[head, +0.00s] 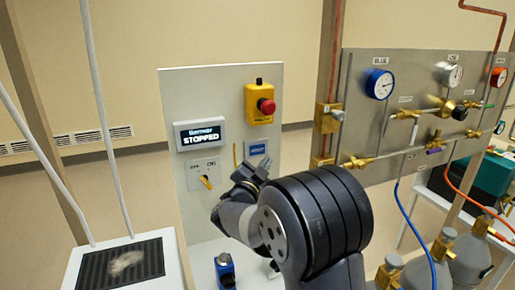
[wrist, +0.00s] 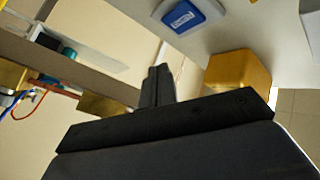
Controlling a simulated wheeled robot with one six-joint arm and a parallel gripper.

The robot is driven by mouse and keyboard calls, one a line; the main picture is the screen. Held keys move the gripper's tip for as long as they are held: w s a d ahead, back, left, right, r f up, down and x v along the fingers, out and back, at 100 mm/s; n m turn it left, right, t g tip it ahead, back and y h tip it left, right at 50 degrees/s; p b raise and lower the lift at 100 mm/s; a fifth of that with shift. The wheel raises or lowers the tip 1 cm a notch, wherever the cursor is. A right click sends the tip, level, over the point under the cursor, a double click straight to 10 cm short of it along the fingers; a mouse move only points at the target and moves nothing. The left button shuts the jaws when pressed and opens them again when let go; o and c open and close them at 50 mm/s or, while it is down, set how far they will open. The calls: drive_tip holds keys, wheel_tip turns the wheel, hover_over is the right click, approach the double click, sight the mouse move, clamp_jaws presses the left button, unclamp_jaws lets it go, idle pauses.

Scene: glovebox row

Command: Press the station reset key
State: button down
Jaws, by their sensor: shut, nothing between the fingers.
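A blue square key (head: 258,148) in a pale frame sits on the upright grey-white panel (head: 220,88), right of the display. Its small white label is too small to read. It also shows at the top of the wrist view (wrist: 181,17). My gripper (head: 252,172) is in front of the panel, just below the blue key in the head picture. In the wrist view the closed fingers (wrist: 158,72) are empty, with the key above them and visibly apart.
On the panel are a display (head: 200,134) reading STOPPED, a yellow box with a red mushroom button (head: 265,106) above the blue key, and a key switch (head: 205,180) at lower left. A gas panel with gauges (head: 380,84) stands to the right. A blue-topped object (head: 225,268) stands below.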

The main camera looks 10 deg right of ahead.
sight(263, 148)
drive_tip(key=shift+w+a+p, duration=0.2)
drive_tip(key=shift+w+a, duration=0.05)
drive_tip(key=shift+w, duration=0.85)
drive_tip(key=shift+w+a+p, duration=0.15)
drive_tip(key=shift+w+a, duration=0.05)
drive_tip(key=shift+w, duration=0.9)
drive_tip(key=shift+w, duration=0.15)
drive_tip(key=shift+w+a, duration=0.1)
drive_tip(key=shift+w, duration=0.2)
drive_tip(key=shift+w, duration=0.35)
idle(0.8)
drive_tip(key=shift+s, duration=0.15)
drive_tip(key=shift+s+b, duration=0.35)
drive_tip(key=shift+s, duration=0.3)
drive_tip(key=s+b, duration=0.1)
drive_tip(key=s, duration=0.1)
drive_tip(key=s+d+b, duration=0.1)
drive_tip(key=s, duration=0.2)
drive_tip(key=shift+d, duration=0.1)
idle(0.3)
